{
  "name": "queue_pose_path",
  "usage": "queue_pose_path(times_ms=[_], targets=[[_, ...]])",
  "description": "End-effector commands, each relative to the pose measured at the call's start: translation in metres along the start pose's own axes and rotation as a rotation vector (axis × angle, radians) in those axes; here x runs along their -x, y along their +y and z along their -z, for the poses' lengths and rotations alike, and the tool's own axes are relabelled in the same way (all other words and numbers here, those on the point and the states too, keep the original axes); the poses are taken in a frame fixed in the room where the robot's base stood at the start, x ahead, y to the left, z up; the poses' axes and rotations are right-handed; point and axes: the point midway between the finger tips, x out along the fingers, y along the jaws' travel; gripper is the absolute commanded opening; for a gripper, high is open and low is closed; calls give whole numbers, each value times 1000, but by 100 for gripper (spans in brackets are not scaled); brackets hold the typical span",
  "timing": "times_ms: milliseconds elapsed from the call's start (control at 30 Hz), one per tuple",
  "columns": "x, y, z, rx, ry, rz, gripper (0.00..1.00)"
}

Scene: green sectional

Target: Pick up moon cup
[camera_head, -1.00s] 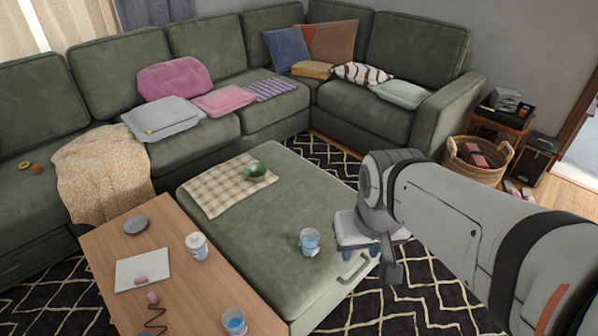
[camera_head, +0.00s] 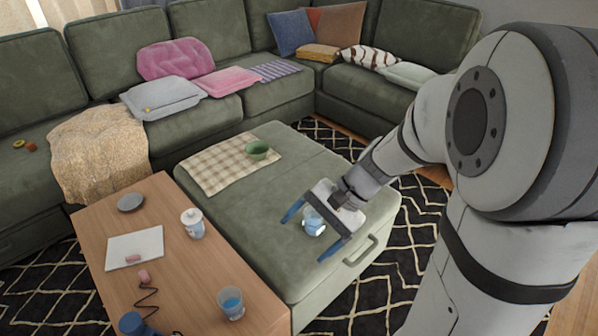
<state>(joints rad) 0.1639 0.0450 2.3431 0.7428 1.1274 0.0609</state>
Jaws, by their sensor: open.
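A small clear-and-blue cup (camera_head: 314,225) stands on the green ottoman (camera_head: 272,229), near its front right part. My gripper (camera_head: 312,231) is over it, with blue fingers spread apart. The cup shows between the two fingers, and the gripper body partly hides its top. I cannot tell whether the fingers are level with the cup or above it. Two other cups stand on the wooden table: a white lidded one (camera_head: 192,224) and a clear one with blue inside (camera_head: 231,304). No moon mark is readable on any of them.
The wooden table (camera_head: 165,255) also holds a grey disc (camera_head: 131,202), a white sheet (camera_head: 135,247) and a dark blue object (camera_head: 131,323) with a cord. A green bowl (camera_head: 257,150) sits on a checked cloth (camera_head: 215,165). The ottoman between cloth and cup is clear.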

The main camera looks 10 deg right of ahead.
Motion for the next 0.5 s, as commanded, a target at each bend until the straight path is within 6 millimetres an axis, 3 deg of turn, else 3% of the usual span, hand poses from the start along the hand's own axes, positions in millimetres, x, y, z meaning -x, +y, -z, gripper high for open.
queue_pose_path(times_ms=[33, 100, 167, 333, 500], targets=[[-29, 4, 28, -97, -58, 72, 87], [-49, -2, 56, -220, -128, 181, 87], [-64, -6, 84, -325, -185, 277, 87], [-102, -6, 176, -612, -319, 566, 87], [-132, 18, 279, -869, -406, 865, 87]])
